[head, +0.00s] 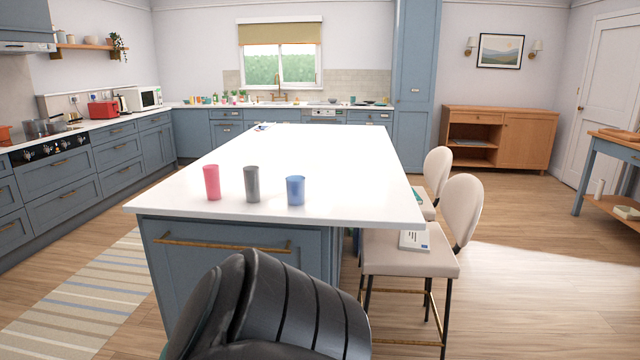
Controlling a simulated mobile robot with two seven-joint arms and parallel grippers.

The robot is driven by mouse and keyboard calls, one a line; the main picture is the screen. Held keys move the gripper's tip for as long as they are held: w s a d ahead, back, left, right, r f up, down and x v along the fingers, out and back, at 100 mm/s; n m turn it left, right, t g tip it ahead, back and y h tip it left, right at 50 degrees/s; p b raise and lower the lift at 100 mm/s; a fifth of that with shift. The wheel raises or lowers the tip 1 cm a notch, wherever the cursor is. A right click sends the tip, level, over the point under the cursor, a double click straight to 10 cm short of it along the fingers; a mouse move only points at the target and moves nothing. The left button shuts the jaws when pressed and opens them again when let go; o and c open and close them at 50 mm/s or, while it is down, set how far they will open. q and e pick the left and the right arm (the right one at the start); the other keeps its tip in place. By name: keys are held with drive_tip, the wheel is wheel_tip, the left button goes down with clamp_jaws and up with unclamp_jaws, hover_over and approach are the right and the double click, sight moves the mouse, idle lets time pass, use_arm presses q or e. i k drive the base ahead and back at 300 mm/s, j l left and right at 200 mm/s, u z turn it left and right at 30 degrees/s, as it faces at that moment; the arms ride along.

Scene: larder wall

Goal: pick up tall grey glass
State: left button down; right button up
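The tall grey glass (251,184) stands upright near the front edge of the white island top (330,207). A pink glass (212,182) stands to its left and a shorter, wider blue glass (296,190) to its right, both apart from it. A dark ribbed part, probably mine, fills the bottom middle of the head view, below and in front of the island. Neither gripper's fingers show in the head view, and nothing touches the glasses.
Two cream chairs (464,212) stand at the island's right side, one with a book (414,240) on its seat. A striped rug (85,300) lies at left. The island top behind the glasses is mostly clear. Floor at right is open.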

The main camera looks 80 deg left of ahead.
sight(251, 177)
drive_tip(key=u, duration=3)
drive_tip(key=i+j, duration=0.3)
drive_tip(key=i, duration=0.1)
